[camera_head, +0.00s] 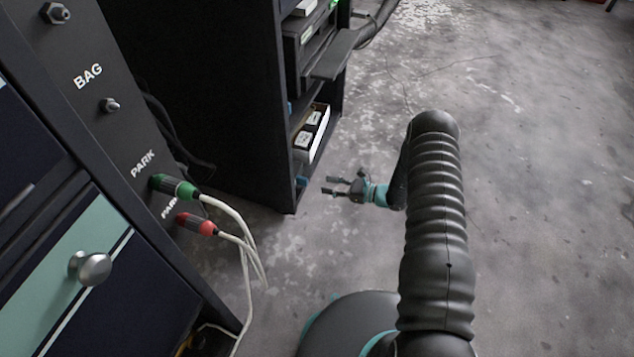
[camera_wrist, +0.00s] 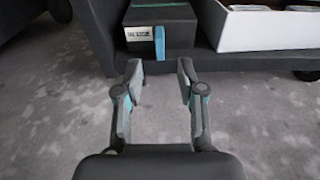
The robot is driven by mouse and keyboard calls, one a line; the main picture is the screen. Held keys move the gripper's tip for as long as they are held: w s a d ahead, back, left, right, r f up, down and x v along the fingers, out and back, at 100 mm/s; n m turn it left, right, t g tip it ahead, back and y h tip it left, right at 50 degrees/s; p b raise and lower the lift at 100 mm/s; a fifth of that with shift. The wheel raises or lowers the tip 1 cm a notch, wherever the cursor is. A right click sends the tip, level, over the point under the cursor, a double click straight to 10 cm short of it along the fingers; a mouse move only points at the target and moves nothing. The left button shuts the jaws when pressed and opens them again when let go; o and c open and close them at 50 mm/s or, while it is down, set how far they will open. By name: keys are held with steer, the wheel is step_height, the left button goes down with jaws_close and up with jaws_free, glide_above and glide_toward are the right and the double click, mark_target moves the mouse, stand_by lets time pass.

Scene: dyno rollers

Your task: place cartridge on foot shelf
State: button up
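A dark box-shaped cartridge (camera_wrist: 170,15) with a white label and a blue tab (camera_wrist: 159,42) rests on the low foot shelf (camera_wrist: 225,62) of a black rack. The blue tab faces my gripper and hangs at the shelf's front edge. In the head view only a small blue bit of the cartridge (camera_head: 301,182) shows at the bottom of the rack. My gripper (camera_wrist: 160,72) is open and empty, just in front of the tab, with its fingers apart on either side of it. It also shows in the head view (camera_head: 328,185), right of the rack's base.
A white bin (camera_wrist: 262,32) stands right of the cartridge on the same shelf; in the head view, a white bin (camera_head: 318,140) holds white-labelled items. A black cabinet with plugged green (camera_head: 178,188) and red (camera_head: 196,223) connectors stands left. Concrete floor to the right is clear.

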steer(key=s+r+n+g+h, duration=0.2)
steer(key=s+r+n, duration=0.2)
steer(key=r, duration=0.6)
steer(key=s+r+n+g+h, duration=0.1)
steer(key=s+r+n+g, duration=0.2)
steer(key=r, duration=0.7)
steer(key=s+r+n+g+h, duration=0.2)
steer(key=s+r+n, duration=0.25)
steer(key=r, duration=0.65)
steer(key=s+d+r+n+t+h, duration=0.3)
steer(key=s+d+r+n+h, duration=0.2)
steer(key=s+r, duration=0.3)
steer(key=s+d+r+n+t+h, duration=0.4)
steer(key=s+r, duration=0.4)
steer(key=s, duration=0.7)
steer(key=shift+s+d+n+h, duration=0.15)
steer(key=shift+d+n+h, duration=0.6)
steer(key=shift+d, duration=0.4)
steer(key=shift+d, duration=0.1)
